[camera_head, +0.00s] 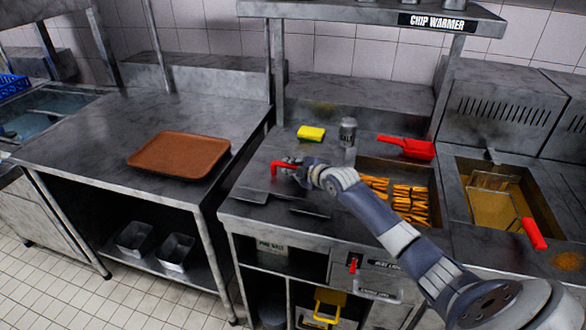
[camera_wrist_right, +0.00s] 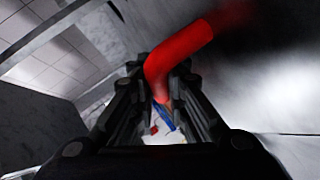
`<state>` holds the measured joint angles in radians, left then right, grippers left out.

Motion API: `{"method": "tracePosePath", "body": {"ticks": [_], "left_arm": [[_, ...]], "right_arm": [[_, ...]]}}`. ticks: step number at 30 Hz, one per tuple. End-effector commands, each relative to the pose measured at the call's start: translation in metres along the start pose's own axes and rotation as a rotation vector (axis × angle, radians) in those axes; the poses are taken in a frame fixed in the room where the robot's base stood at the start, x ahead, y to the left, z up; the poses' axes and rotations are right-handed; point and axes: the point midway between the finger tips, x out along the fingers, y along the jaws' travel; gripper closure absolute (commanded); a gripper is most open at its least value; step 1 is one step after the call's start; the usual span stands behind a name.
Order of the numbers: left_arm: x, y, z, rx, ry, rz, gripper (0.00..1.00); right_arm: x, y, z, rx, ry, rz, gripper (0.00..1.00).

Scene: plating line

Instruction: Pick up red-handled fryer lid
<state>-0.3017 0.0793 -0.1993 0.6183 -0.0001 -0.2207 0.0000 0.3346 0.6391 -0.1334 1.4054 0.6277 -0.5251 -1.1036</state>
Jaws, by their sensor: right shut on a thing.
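The red handle (camera_head: 283,163) of the fryer lid shows at the tip of my right gripper (camera_head: 297,168), above the steel counter left of the chip bin. In the right wrist view the red handle (camera_wrist_right: 182,55) runs between the two dark fingers of my right gripper (camera_wrist_right: 158,95), which is shut on it. Flat grey metal pieces show below and left of the gripper; I cannot tell clearly which belong to the lid. My arm and gripper hide part of the lid. My left gripper is not in view.
A yellow sponge (camera_head: 311,133), a salt shaker (camera_head: 348,132) and a red scoop (camera_head: 407,146) stand behind the gripper. The chip bin (camera_head: 434,189) and a fryer with a red-handled basket (camera_head: 533,233) lie right. A brown tray (camera_head: 180,154) sits on the left table, otherwise clear.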

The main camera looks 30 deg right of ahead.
Motion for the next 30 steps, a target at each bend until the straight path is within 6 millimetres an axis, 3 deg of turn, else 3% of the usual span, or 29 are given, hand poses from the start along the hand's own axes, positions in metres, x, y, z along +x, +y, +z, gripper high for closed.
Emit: {"method": "tracePosePath", "body": {"ticks": [11,30], "left_arm": [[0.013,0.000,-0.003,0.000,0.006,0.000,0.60],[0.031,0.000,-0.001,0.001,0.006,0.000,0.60]], "right_arm": [[-0.015,0.032,-0.015,-0.006,0.004,0.009,1.00],[-0.128,-0.009,-0.006,-0.005,0.002,0.003,1.00]]}}
